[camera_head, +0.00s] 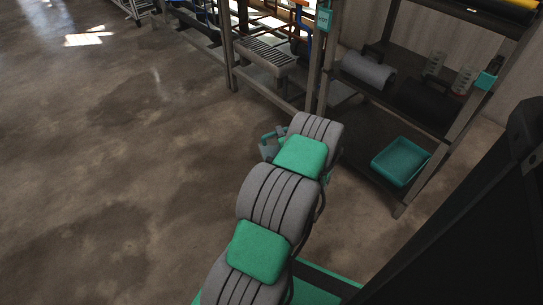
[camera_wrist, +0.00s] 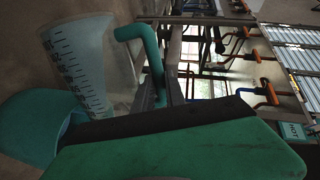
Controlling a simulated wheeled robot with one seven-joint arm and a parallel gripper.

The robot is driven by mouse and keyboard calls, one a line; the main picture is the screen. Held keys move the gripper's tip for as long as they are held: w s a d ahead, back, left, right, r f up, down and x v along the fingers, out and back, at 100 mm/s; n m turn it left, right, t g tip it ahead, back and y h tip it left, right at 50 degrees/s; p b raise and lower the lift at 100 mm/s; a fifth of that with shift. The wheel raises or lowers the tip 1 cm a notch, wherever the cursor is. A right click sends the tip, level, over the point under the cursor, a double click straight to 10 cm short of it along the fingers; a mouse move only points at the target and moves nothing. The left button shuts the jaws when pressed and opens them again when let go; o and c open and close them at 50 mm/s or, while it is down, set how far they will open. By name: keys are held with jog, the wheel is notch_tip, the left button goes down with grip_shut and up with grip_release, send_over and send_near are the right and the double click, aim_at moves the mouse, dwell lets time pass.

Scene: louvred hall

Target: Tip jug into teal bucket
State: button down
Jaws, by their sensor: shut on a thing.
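The jug (camera_wrist: 88,62) is clear with dark scale marks and a teal handle (camera_wrist: 150,48). My gripper (camera_wrist: 168,92) is shut on the jug at its handle side. The wrist view is turned sideways, so the jug's exact tilt is hard to tell. A rounded teal shape (camera_wrist: 28,125) lies beside the jug at the left edge; it looks like the teal bucket, but is cut off. Whether the jug's mouth is over the bucket cannot be seen.
A shelf rack stands at the right, with a teal rectangular tray (camera_head: 400,161) low down and a grey roll (camera_head: 368,72) above. A slatted bench (camera_head: 268,55) stands behind my arm. The concrete floor at the left is clear.

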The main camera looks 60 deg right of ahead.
jog(key=shift+d+r, duration=0.1)
jog(key=shift+s+d+r+m, duration=0.4)
jog(key=shift+s+d, duration=0.05)
jog(key=shift+s, duration=0.15)
dwell(0.4)
jog(key=shift+s+d+r+m+t+y, duration=0.2)
jog(key=shift+s+d+r+m, duration=0.1)
jog(key=shift+s+d+m, duration=0.3)
jog(key=shift+s+d+r+m+t+y, duration=0.1)
jog(key=shift+s+d+r+m+t, duration=0.15)
jog(key=shift+s+d+m, duration=0.35)
jog(key=shift+a, duration=0.15)
